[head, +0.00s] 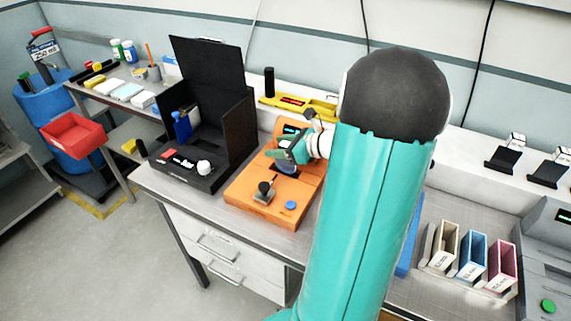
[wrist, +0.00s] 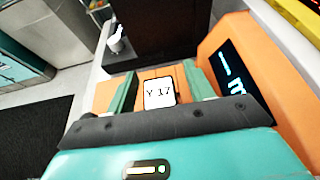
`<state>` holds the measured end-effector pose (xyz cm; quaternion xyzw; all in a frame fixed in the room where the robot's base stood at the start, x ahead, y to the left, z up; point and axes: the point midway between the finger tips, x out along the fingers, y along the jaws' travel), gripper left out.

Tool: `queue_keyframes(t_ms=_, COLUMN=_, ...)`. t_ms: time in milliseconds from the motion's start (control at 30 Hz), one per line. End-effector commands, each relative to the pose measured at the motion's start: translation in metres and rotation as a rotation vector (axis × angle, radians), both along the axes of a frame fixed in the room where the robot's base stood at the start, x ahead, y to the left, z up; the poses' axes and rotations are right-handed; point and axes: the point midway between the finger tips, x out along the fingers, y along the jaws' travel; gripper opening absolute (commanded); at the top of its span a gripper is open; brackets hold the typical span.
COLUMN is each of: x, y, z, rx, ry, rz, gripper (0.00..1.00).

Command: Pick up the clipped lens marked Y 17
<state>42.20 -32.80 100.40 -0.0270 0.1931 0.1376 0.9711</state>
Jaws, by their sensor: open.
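The white tag marked Y 17 (wrist: 159,93) shows in the wrist view, between my two green fingers. It lies over the orange device (wrist: 147,74), which also shows on the bench in the head view (head: 243,188). My gripper (wrist: 160,82) is open, with one finger on each side of the tag and gaps visible. In the head view my gripper (head: 288,152) is over the orange device, above a dark round part (head: 286,168). The lens body and its clip are mostly hidden behind the tag and gripper. I cannot tell whether the fingers touch anything.
A black open-lidded box (head: 205,150) stands left of the orange device. A yellow tool (head: 300,105) lies behind it. A small stand (head: 265,192) and a blue button (head: 291,205) are at its front. Coloured bins (head: 472,258) stand at the right.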

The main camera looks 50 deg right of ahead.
Motion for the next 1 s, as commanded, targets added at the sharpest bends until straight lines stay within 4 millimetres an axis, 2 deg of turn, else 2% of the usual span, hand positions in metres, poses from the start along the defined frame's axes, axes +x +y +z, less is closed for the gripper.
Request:
queue_keyframes(t_ms=133, x=0.0, y=0.0, z=0.0, rx=0.0, ry=0.0, rz=0.0, gripper=0.51)
queue_keyframes(t_ms=400, x=-0.001, y=0.0, z=0.0, rx=-0.001, ry=0.0, rz=0.0, gripper=0.0)
queue_keyframes(t_ms=767, x=0.0, y=0.0, z=0.004, rx=-0.002, ry=-0.001, rz=0.001, gripper=0.0)
queue_keyframes(t_ms=867, x=0.0, y=0.0, z=0.011, rx=-0.004, ry=-0.001, rz=0.002, gripper=0.0)
queue_keyframes(t_ms=1000, x=0.0, y=0.0, z=0.03, rx=-0.006, ry=-0.001, rz=0.001, gripper=0.0)
